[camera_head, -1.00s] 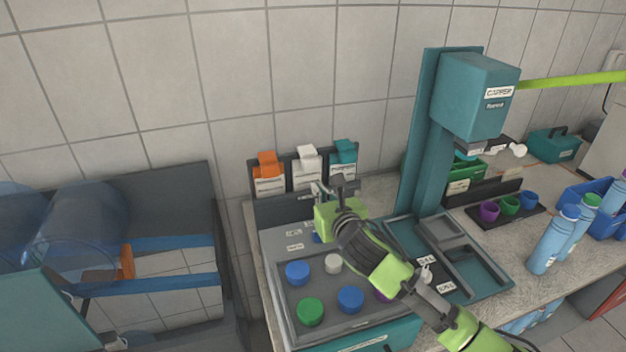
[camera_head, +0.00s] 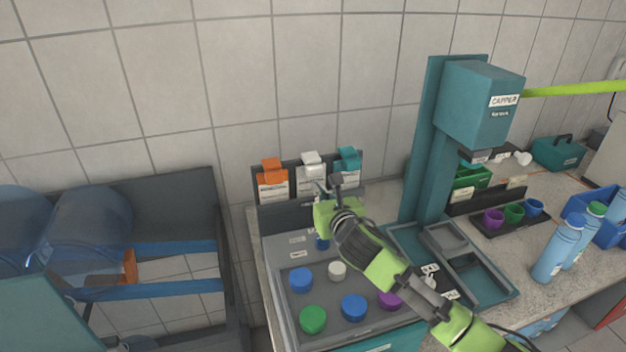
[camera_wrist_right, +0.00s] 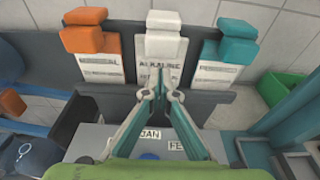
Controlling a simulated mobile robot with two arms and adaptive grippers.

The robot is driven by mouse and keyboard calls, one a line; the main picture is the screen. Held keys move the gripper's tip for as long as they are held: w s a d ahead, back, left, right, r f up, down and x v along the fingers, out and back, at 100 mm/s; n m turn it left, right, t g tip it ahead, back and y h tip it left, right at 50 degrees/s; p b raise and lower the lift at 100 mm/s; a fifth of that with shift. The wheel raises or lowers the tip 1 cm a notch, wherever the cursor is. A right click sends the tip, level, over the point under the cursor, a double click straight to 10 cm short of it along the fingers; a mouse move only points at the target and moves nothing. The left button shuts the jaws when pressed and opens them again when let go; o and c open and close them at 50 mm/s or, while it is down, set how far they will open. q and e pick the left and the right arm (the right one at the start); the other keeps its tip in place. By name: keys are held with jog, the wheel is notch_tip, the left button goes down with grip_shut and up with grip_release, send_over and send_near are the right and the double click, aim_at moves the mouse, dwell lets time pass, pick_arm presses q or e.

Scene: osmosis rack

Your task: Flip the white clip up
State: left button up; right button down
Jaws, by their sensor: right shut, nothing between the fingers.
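The white clip (camera_head: 312,160) sits at the top of a dark upright board, between an orange clip (camera_head: 272,168) and a teal clip (camera_head: 348,158). It holds a white card, whose visible word in the right wrist view reads "ALKALINE". The white clip (camera_wrist_right: 166,22) is at the top centre of that view. My right gripper (camera_head: 319,188) is just in front of and below the white clip. Its fingers (camera_wrist_right: 159,82) are shut and empty, with the tips over the lower part of the card. I cannot tell whether they touch it. My left gripper is not in view.
A grey tray with blue, green, white and purple caps (camera_head: 353,307) lies below my right arm. The teal capper machine (camera_head: 480,105) stands to the right. Small cups (camera_head: 513,213) and blue bottles (camera_head: 556,247) stand farther right. A dark rack with large clear bottles (camera_head: 85,225) is at left.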

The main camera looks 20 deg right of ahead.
jog(key=w, duration=0.3)
jog(key=shift+w+a, duration=0.1)
jog(key=shift+w, duration=0.25)
dwell(0.7)
jog(key=shift+s+p, duration=0.25)
jog(key=shift+p, duration=0.15)
jog(key=shift+r, duration=0.1)
